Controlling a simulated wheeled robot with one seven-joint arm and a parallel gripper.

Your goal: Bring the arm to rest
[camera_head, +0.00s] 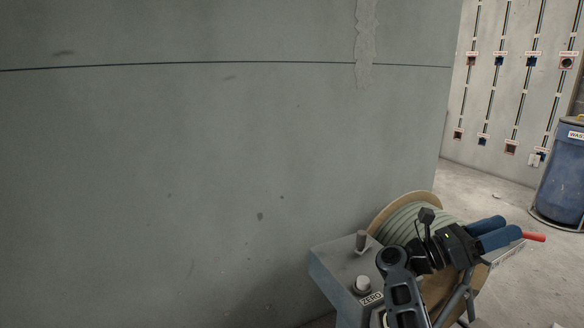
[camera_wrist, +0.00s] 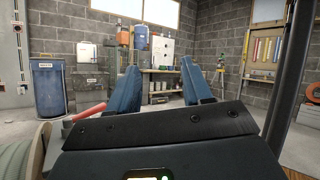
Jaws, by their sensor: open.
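My gripper (camera_head: 514,228) is at the lower right of the head view, with its two blue fingers pointing right. In the wrist view its fingers (camera_wrist: 161,75) stand well apart with nothing between them, so it is open and empty. My arm reaches up from the bottom edge, in front of a wooden cable reel (camera_head: 395,207) wound with pale green conduit. A red handle (camera_head: 534,237) shows just past the fingertips in the head view. In the wrist view the red handle (camera_wrist: 90,111) lies left of the left finger; I cannot tell whether they touch.
A grey stand (camera_head: 335,278) with metal posts and a label reading ZERO is left of the reel. A grey wall (camera_head: 200,150) fills the left. A blue waste drum (camera_head: 561,175) stands at right. A workbench (camera_wrist: 172,72) is far ahead, with open floor before it.

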